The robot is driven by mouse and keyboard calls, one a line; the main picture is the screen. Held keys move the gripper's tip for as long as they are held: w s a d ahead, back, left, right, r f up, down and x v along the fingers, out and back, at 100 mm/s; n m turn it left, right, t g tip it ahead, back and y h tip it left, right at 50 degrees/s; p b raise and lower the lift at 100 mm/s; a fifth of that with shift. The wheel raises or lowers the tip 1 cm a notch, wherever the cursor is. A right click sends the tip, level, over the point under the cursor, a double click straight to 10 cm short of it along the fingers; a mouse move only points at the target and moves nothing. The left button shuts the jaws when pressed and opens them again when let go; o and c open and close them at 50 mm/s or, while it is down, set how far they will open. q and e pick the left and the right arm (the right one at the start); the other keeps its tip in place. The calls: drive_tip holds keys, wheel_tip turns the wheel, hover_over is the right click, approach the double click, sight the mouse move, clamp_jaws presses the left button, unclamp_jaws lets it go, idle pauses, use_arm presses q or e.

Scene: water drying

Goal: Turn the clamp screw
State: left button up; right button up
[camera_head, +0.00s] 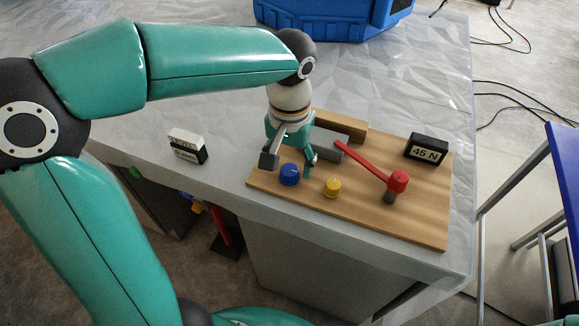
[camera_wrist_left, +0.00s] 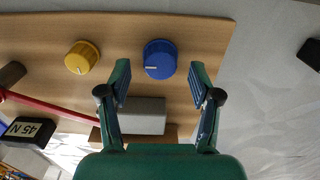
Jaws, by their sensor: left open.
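A wooden board (camera_head: 400,225) lies on the bench. On it are a blue knob (camera_head: 289,175) and a yellow knob (camera_head: 333,186), each with a white pointer mark. A red lever (camera_head: 365,164) runs to a red cap on a dark post at the right. I cannot tell by looks which part is the clamp screw. My left gripper (camera_head: 289,160) is open above the board, close to the blue knob. In the left wrist view the blue knob (camera_wrist_left: 160,59) shows between and just beyond the open fingertips (camera_wrist_left: 160,72); no contact is visible. My right gripper is out of view.
A grey block (camera_wrist_left: 142,115) and a wooden block (camera_head: 341,124) sit behind the knobs. A black "45 N" display (camera_head: 426,151) stands at the board's right. A white-and-black box (camera_head: 187,146) stands left on the bench. A blue case (camera_head: 330,18) is at the back.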

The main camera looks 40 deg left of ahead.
use_arm(q)
drive_tip(key=shift+f, duration=1)
drive_tip(key=c, duration=1.1)
drive_tip(key=shift+c, duration=0.2)
drive_tip(key=shift+m, duration=0.3)
drive_tip(key=m, duration=0.3)
drive_tip(key=shift+r+p, duration=0.1)
drive_tip(key=shift+p, duration=0.25)
drive_tip(key=shift+m, duration=2.1)
